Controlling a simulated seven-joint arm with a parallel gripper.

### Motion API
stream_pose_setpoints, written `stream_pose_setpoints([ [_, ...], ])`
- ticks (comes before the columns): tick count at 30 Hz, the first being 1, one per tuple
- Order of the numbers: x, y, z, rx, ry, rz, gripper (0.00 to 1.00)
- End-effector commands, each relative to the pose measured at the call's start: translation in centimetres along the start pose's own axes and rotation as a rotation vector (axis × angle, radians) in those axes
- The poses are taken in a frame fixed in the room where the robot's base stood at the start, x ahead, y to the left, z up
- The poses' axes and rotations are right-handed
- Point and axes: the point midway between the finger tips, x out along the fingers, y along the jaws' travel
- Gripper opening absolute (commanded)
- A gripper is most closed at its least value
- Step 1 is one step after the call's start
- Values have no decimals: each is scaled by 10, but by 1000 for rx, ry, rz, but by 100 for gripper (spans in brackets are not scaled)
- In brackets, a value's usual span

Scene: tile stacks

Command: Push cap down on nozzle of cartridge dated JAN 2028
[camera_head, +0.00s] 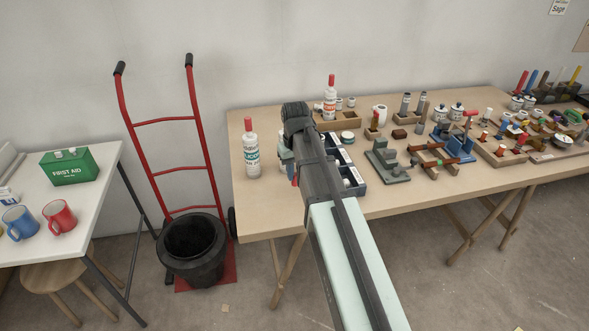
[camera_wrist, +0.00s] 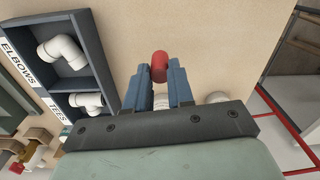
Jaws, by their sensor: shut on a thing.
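My gripper (camera_wrist: 160,80) has its blue fingers closed on a red cap (camera_wrist: 160,68) in the wrist view. Something white (camera_wrist: 161,102) shows between the fingers near the palm; I cannot tell what it is. In the head view the arm mostly hides the gripper, and a small red patch (camera_head: 296,181) shows beside it. A white cartridge with teal lettering (camera_head: 251,154) and a red top stands upright left of the arm. Another white cartridge with a red-orange label (camera_head: 330,101) and a red top stands behind the arm. No date is legible.
A dark divided tray (camera_wrist: 88,60) marked ELBOWS and TEES holds white fittings beside the gripper. The wooden table (camera_head: 258,200) is crowded on the right with small stands and parts. Bare tabletop lies around the left cartridge. A red hand truck (camera_head: 165,168) stands left of the table.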

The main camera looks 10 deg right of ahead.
Motion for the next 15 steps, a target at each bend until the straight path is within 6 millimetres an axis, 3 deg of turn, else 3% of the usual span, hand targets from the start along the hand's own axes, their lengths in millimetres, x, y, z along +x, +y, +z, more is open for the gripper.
stream_pose_setpoints([
  [6,4,-2,10,119,0,0,0],
  [12,15,-6,36,144,-11,-1,0],
  [15,8,-4,23,103,-12,-1,0],
])
